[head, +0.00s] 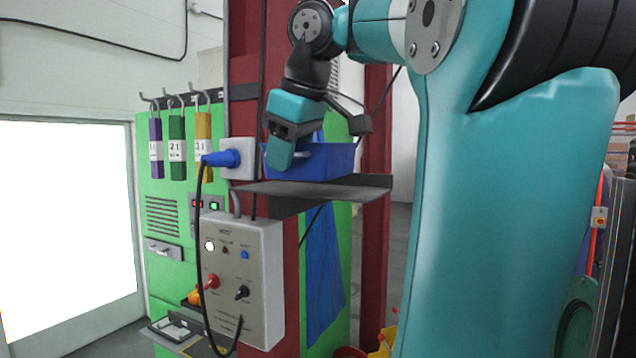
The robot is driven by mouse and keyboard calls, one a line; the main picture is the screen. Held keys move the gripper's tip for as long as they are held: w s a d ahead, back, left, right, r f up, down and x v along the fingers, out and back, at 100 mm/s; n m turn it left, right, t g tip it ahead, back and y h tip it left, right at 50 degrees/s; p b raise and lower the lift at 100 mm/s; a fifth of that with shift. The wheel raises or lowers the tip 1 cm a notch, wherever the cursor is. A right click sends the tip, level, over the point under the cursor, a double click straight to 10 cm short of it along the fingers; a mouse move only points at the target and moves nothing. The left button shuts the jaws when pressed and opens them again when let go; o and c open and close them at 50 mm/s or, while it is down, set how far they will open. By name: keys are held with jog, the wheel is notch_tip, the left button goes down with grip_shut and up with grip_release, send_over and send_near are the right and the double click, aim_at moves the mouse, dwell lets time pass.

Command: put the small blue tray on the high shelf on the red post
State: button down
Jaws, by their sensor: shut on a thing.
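The small blue tray (330,163) is at the high shelf (290,190) on the red post (243,75). Its underside is at the level of the grey shelf plate, and it looks upright. I cannot tell whether it rests on the plate or hangs just above it. My gripper (290,155) points down at the tray's left end and is shut on its near left wall. The gripper hides part of the tray's left end and back rim.
A blue plug (222,158) in a white socket sits just left of the tray, its black cable hanging down. A grey control box (240,275) is below the shelf. Blue cloth (323,270) hangs below the shelf.

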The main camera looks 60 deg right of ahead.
jog(key=shift+s+d+r+m, duration=0.1)
jog(key=shift+s+d+m, duration=0.25)
jog(key=shift+d, duration=0.15)
jog(key=w+d+f+b, duration=0.1)
jog(key=w+d, duration=0.2)
jog(key=w, duration=0.5)
jog(key=w+d+f+b, duration=0.1)
jog(key=w+d+f, duration=0.1)
jog(key=w, duration=0.6)
jog(key=shift+w+d+f, duration=0.15)
jog(key=shift+d+f, duration=0.05)
jog(key=shift+d, duration=0.4)
jog(key=shift+f+b, duration=0.2)
jog(key=shift+b, duration=0.2)
jog(key=c, duration=0.7)
grip_release()
jog(key=shift+o, duration=0.2)
